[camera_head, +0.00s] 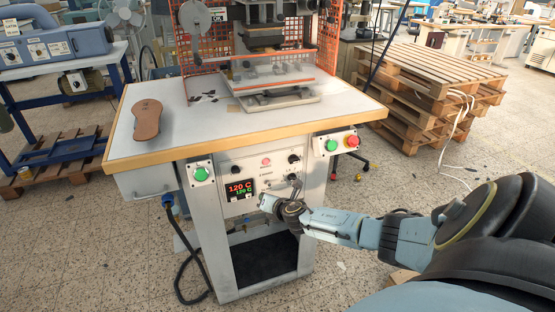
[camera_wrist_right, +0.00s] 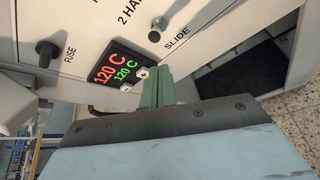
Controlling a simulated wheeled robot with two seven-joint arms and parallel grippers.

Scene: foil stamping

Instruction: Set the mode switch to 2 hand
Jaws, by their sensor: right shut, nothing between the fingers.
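The white control panel (camera_head: 245,170) is on the front of the foil stamping machine. In the right wrist view, a small dark switch (camera_wrist_right: 154,36) with a metal lever sits between the "2 HAND" and "SLIDE" lettering. I cannot tell its exact setting. My right gripper (camera_head: 267,203) is low in front of the panel, right of the display. In the right wrist view its greenish fingers (camera_wrist_right: 157,75) are together with nothing between them, below the switch in the picture and apart from it. My left gripper is not in view.
A red and green temperature display (camera_head: 240,189) is on the panel, with a fuse knob (camera_wrist_right: 45,50) nearby. Green buttons (camera_head: 201,174) and a red stop button (camera_head: 352,141) flank it. The wooden-edged worktop (camera_head: 190,135) overhangs above and holds a brown sole-shaped piece (camera_head: 147,118).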

